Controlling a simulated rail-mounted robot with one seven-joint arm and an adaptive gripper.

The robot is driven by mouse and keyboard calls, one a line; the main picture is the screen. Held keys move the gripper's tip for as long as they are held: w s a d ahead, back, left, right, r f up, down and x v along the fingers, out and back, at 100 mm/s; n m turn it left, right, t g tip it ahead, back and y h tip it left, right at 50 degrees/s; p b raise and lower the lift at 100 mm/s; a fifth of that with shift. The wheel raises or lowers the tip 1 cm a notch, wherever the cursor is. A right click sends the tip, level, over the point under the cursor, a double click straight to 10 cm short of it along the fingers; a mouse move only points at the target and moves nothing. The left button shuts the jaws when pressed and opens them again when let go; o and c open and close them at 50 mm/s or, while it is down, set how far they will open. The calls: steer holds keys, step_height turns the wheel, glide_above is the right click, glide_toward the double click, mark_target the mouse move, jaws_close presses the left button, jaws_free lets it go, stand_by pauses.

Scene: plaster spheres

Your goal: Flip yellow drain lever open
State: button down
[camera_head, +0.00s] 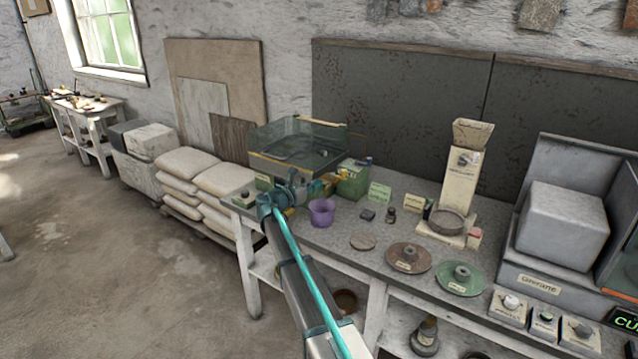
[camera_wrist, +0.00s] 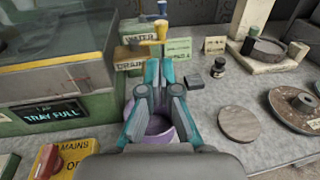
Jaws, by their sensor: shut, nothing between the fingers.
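The yellow drain lever (camera_wrist: 160,31) stands upright with a knob on top in the wrist view, just beyond my fingertips, beside a yellow "DRAIN" label (camera_wrist: 131,65). In the head view yellow fittings, probably including the lever (camera_head: 343,175), show at the right front of the glass tank (camera_head: 297,150). My gripper (camera_wrist: 160,66) is shut and empty, its teal fingertips just short of the lever; I cannot tell whether they touch its yellow base. In the head view my gripper (camera_head: 290,186) is in front of the tank. A purple bucket (camera_wrist: 156,126) is below my fingers.
A "TRAY FULL" sign (camera_wrist: 52,115) is left of my gripper, and a yellow mains switch box (camera_wrist: 66,158) is nearer. A small dark block (camera_wrist: 192,82), a bottle (camera_wrist: 219,67) and a round disc (camera_wrist: 239,124) are on the right. Bare bench top lies between them.

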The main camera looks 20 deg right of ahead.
steer(key=p+x, duration=0.4)
steer(key=x, duration=0.8)
steer(key=shift+p, duration=0.3)
steer(key=shift+d+t, duration=0.1)
steer(key=shift+t, duration=0.2)
